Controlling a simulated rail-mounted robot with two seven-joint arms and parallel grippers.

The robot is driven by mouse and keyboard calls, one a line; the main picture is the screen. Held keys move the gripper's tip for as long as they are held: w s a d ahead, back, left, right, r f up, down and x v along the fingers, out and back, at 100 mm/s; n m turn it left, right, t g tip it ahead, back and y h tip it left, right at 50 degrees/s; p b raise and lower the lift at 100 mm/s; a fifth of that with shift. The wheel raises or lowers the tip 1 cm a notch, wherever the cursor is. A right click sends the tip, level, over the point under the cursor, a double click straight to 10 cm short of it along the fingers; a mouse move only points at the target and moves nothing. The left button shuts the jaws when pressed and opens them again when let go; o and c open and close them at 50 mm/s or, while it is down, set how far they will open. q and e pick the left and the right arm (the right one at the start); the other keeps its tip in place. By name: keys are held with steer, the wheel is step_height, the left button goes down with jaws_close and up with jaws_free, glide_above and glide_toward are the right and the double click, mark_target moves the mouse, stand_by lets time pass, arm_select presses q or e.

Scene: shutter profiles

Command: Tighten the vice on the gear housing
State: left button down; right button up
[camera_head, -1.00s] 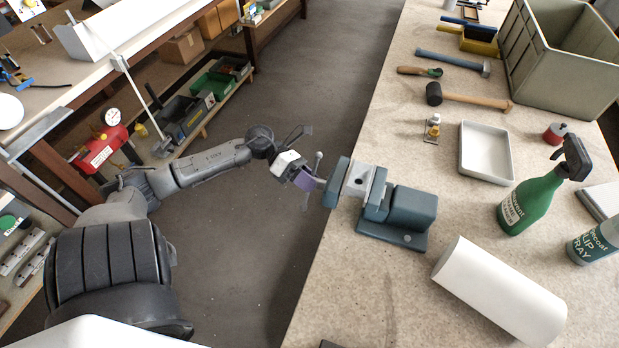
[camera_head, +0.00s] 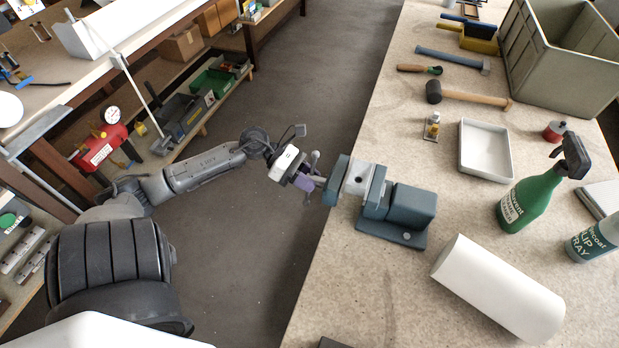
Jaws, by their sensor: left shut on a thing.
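The blue-grey vice (camera_head: 405,207) stands at the left edge of the right-hand bench. A light grey block, which looks like the gear housing (camera_head: 358,181), sits between its jaws. The vice handle (camera_head: 315,158) sticks out past the bench edge on the left, with a ball end showing at the top. My left gripper (camera_head: 303,180) is at the handle, left of the vice, and is shut on it. The fingers partly hide the handle's middle. My right gripper is not in view.
A white cylinder (camera_head: 498,287) lies in front of the vice. A white tray (camera_head: 486,152), a mallet (camera_head: 470,97), a green spray bottle (camera_head: 532,195) and a large crate (camera_head: 560,60) stand farther right and back. Open floor (camera_head: 270,110) lies between the benches.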

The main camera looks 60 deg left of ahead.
arm_select(q)
steer(key=c, duration=0.9)
jaws_free()
steer(key=shift+s+a, duration=0.1)
steer(key=shift+o, duration=0.3)
steer(key=p+v, duration=0.1)
steer(key=v, duration=1.2)
steer(key=shift+s+a+p, duration=0.2)
steer(key=shift+a+p, duration=0.05)
steer(key=shift+p, duration=0.15)
